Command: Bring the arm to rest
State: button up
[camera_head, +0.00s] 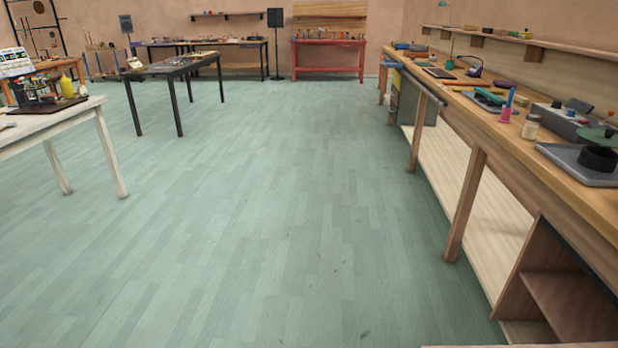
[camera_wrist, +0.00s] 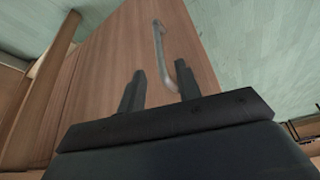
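My gripper (camera_wrist: 160,76) shows in the wrist view, its two dark fingers apart with a clear gap between them. It holds nothing that I can see. Beyond the fingers is a brown wooden panel (camera_wrist: 105,55) with a curved metal handle (camera_wrist: 159,45). The handle's lower end shows close to the right finger; I cannot tell whether they touch. My arm and gripper do not show in the head view.
A long wooden workbench (camera_head: 465,100) with tools and jars runs along the right, with an open wooden compartment (camera_head: 570,300) below. A white table (camera_head: 60,118) and a dark table (camera_head: 170,68) stand left. The green floor (camera_head: 270,220) between is clear.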

jog(key=shift+b+x, duration=3.2)
jog(key=shift+x, duration=0.7)
jog(key=shift+s+a, duration=0.1)
jog(key=shift+s, duration=0.05)
